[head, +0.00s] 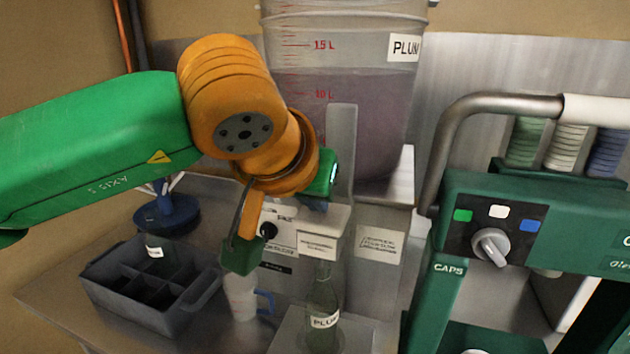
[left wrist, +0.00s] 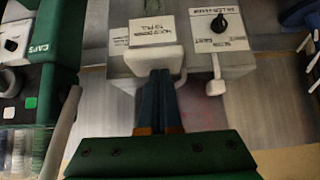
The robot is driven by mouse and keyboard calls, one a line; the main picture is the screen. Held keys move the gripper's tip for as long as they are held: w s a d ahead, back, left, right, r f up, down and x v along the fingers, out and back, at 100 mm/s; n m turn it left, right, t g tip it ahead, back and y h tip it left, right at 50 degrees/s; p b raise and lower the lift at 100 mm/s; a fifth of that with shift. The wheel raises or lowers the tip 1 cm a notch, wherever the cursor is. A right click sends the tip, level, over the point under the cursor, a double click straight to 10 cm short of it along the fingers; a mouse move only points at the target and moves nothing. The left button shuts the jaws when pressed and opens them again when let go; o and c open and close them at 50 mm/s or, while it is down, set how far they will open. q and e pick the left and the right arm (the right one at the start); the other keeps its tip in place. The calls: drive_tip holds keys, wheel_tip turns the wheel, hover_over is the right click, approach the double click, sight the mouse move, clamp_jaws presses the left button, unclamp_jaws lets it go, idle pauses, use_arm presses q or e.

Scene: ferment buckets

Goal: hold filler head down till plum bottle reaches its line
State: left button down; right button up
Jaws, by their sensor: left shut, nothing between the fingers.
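The plum bottle (head: 323,310), dark green glass with a white PLUM label, stands upright under the filler. Its liquid level and line are too dark and small to make out. The pale filler head (head: 332,218) is above it, with a hold-down label on its front; it also shows in the left wrist view (left wrist: 152,60). My left gripper (head: 315,204) is shut and empty, its fingertips at the top of the filler head. In the left wrist view its closed fingers (left wrist: 161,76) meet or overlap the block; contact is not certain. My right gripper is not in view.
A large PLUM bucket (head: 345,120) of purple liquid stands behind the filler. A green caps machine (head: 555,230) with a bent metal bar is at right. A grey divided crate (head: 150,315), a jug (head: 242,296) and a blue stand (head: 168,217) are at left.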

sight(314, 222)
use_arm(q)
wheel_tip(314, 222, down, 3)
drive_tip(key=shift+f+b, duration=0.1)
drive_tip(key=shift+b, duration=0.4)
drive_tip(key=shift+s, duration=0.1)
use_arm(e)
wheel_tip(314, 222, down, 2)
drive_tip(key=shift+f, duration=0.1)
use_arm(q)
drive_tip(key=shift+f, duration=0.15)
idle(1.9)
idle(4.0)
wheel_tip(314, 222, up, 5)
drive_tip(key=p, duration=0.4)
drive_tip(key=shift+s+d+f, duration=0.1)
drive_tip(key=shift+d+f, duration=0.05)
drive_tip(key=shift+f, duration=0.05)
drive_tip(key=v, duration=0.9)
drive_tip(key=shift+a+r, duration=0.25)
drive_tip(key=shift+r, duration=0.2)
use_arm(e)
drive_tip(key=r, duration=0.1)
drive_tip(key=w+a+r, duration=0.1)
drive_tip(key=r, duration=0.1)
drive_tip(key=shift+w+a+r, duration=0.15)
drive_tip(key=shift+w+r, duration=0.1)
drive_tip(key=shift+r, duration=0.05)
